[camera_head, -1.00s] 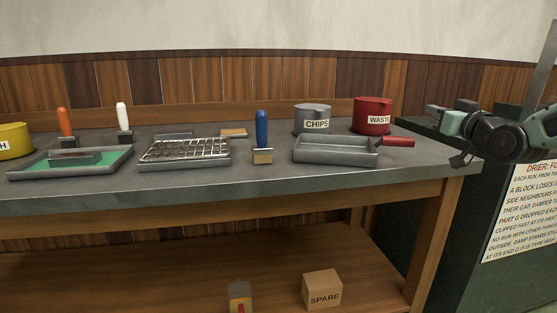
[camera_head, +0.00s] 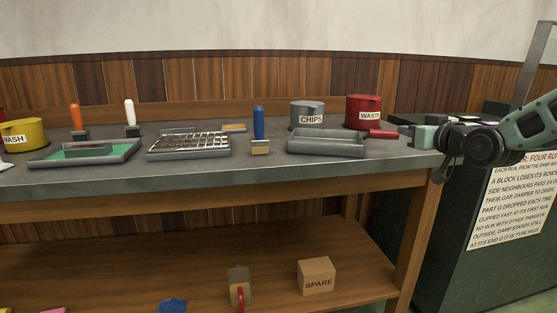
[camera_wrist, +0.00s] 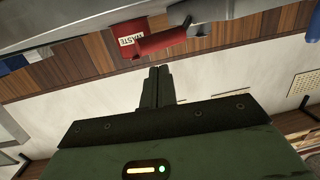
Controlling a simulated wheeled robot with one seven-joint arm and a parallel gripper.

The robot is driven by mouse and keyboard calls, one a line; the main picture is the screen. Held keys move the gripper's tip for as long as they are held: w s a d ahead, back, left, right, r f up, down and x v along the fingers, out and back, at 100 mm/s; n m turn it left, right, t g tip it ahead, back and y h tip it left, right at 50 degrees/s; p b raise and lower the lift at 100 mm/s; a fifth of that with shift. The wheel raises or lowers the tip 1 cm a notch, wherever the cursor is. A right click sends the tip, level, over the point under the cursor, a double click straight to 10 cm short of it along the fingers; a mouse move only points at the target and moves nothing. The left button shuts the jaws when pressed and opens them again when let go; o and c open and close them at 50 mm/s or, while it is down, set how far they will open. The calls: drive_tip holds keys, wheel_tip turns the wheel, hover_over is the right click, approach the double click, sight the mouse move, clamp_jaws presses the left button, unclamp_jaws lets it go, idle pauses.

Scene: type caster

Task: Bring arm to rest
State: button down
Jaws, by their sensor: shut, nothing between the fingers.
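My gripper (camera_head: 409,131) is at the right of the head view, held level by the arm and pointing left, near the right end of the bench. In the wrist view its two fingers (camera_wrist: 157,86) are together with nothing between them. Beyond the fingertips the wrist view shows the red WASTE pot (camera_wrist: 136,36) and a red handle (camera_wrist: 160,41). In the head view the WASTE pot (camera_head: 368,112) stands just left of and behind the gripper.
The grey bench (camera_head: 60,184) carries an empty grey tray (camera_head: 325,144), a CHIPS pot (camera_head: 307,114), a blue-handled tool (camera_head: 259,129), a wire-topped tray (camera_head: 189,146), a green-floored tray (camera_head: 85,151) and a yellow pot (camera_head: 22,134). A SPARE box (camera_head: 317,275) sits below. A dark green cabinet (camera_head: 445,235) stands right.

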drive_tip(key=s+a+f+n+g, duration=0.3)
drive_tip(key=s+a+f+g, duration=0.5)
drive_tip(key=s+a+f, duration=0.55)
drive_tip(key=s+a+f+n+g+h, duration=0.15)
drive_tip(key=s+g, duration=0.25)
drive_tip(key=s, duration=1.1)
drive_tip(key=s+a+f+g+h, duration=0.2)
drive_tip(key=s+g+h, duration=0.15)
drive_tip(key=s, duration=1.15)
wheel_tip(320, 180, up, 26)
drive_tip(key=y+p, duration=0.1)
drive_tip(key=p, duration=2.5)
drive_tip(key=shift+w+a+f+g, duration=0.15)
drive_tip(key=shift+w+f+g, duration=0.1)
drive_tip(key=shift+g, duration=0.1)
